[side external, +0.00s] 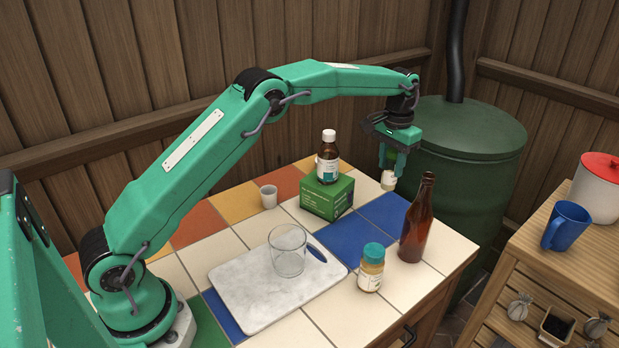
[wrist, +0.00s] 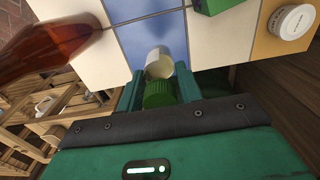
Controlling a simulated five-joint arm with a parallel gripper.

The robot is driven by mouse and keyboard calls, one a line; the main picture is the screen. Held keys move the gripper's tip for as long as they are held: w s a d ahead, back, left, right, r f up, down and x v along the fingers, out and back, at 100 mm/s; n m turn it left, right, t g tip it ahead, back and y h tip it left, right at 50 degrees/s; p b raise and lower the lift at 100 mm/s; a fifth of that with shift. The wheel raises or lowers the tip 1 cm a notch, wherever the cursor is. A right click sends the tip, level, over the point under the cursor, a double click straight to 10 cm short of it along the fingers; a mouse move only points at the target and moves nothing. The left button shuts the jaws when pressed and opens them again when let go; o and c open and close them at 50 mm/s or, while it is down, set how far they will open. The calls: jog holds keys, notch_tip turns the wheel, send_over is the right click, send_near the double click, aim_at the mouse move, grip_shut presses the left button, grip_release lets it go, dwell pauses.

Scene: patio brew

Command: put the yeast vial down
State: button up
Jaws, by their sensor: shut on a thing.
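My gripper (side external: 393,166) is shut on the yeast vial (side external: 389,181), a small pale vial with a green cap. The fingers hold it by the cap, with its pale body hanging below. It is near the table's back right, between the green box and the brown bottle. In the wrist view the vial (wrist: 159,63) shows between the fingertips (wrist: 160,88), over a blue tile. I cannot tell exactly how far its base is from the tiles.
A brown bottle (side external: 417,222) stands close to the right of the vial. A green box (side external: 327,196) bears a white-capped brown bottle (side external: 328,160). Blue tiles (side external: 350,237) are clear.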

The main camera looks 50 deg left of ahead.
aim_at(393, 151)
jog(key=shift+f, duration=4.25)
jog(key=shift+f, duration=0.1)
jog(key=o, duration=1)
notch_tip(393, 151, up, 12)
jog(key=shift+r, duration=0.1)
